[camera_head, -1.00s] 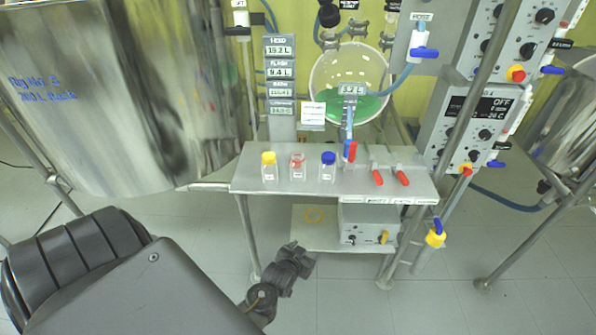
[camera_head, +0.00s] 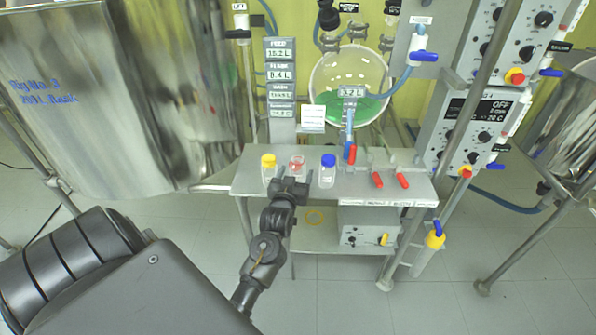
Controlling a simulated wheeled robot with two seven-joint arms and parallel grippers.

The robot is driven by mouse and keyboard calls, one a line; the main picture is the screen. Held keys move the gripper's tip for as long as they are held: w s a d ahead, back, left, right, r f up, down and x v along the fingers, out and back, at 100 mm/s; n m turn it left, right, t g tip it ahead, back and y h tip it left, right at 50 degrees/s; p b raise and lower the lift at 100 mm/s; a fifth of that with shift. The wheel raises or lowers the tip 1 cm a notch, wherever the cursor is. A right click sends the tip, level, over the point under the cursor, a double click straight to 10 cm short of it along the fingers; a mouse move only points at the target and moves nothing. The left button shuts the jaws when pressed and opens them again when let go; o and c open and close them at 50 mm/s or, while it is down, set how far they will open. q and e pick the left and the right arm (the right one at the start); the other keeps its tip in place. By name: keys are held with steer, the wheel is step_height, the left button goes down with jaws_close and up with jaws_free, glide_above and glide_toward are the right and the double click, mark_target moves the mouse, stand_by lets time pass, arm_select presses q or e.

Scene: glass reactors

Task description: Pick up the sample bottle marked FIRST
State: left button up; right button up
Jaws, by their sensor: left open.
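Three small clear bottles stand upright in a row on the metal shelf (camera_head: 330,190). One has a yellow cap (camera_head: 268,161), one a red top (camera_head: 297,160) and one a blue cap (camera_head: 328,160). Their labels are too small to read, so I cannot tell which is marked FIRST. My left gripper (camera_head: 291,183) is open at the shelf's front edge, just in front of the red-topped bottle, and hides its lower part. I cannot tell whether it touches the bottle. My right gripper is not in view.
Red-handled valves (camera_head: 377,180) lie on the shelf's right half. A grey box (camera_head: 367,226) stands on the lower shelf. A large steel vessel (camera_head: 110,100) fills the left. A control box (camera_head: 481,125) hangs at the right. The floor in front is clear.

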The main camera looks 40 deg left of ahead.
arm_select(q)
steer(key=shift+w+a+r, duration=0.15)
steer(key=shift+w+a, duration=0.05)
steer(key=shift+w, duration=0.25)
steer(key=p+x, duration=0.1)
steer(key=x, duration=0.3)
steer(key=shift+w+a, duration=0.15)
steer(key=shift+w, duration=0.05)
steer(key=c, duration=1.1)
steer(key=shift+r, duration=0.5)
steer(key=s+d+r, duration=0.6)
steer(key=s+r, duration=0.6)
steer(key=shift+s+d+b, duration=0.2)
steer(key=shift+s+b, duration=0.1)
steer(key=shift+b, duration=0.1)
